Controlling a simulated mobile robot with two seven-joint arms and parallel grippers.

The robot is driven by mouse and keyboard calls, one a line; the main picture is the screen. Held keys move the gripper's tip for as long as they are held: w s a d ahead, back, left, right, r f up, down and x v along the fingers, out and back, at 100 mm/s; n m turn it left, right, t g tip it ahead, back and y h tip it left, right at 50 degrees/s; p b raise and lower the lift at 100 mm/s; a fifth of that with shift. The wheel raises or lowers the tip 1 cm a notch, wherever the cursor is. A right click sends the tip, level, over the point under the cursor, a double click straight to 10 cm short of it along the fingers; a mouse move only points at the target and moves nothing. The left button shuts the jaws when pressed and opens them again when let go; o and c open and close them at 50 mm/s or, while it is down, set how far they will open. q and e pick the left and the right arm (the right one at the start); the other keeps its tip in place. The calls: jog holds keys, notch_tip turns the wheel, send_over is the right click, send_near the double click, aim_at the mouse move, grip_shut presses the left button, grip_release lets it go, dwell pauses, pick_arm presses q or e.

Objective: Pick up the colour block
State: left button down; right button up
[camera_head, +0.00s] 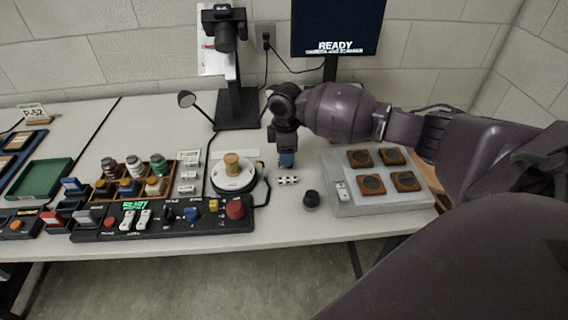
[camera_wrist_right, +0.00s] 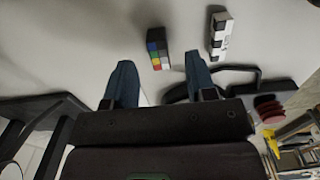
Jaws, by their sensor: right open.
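The colour block (camera_wrist_right: 157,48), a small dark block with a grid of coloured squares, lies on the pale table in the right wrist view. My right gripper (camera_wrist_right: 159,68) is open, with its two blue fingers on either side of the line to the block. The block is just past the fingertips and I see no contact. My left gripper is not in view.
A black-and-white block (camera_head: 287,180) lies just in front of the gripper. A round turntable (camera_head: 220,183) and a black control panel (camera_head: 155,232) are left. A monitor (camera_head: 337,22) stands behind.

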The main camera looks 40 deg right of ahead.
notch_tip(320, 180, down, 3)
jog(key=shift+r, duration=0.2)
grip_shut()
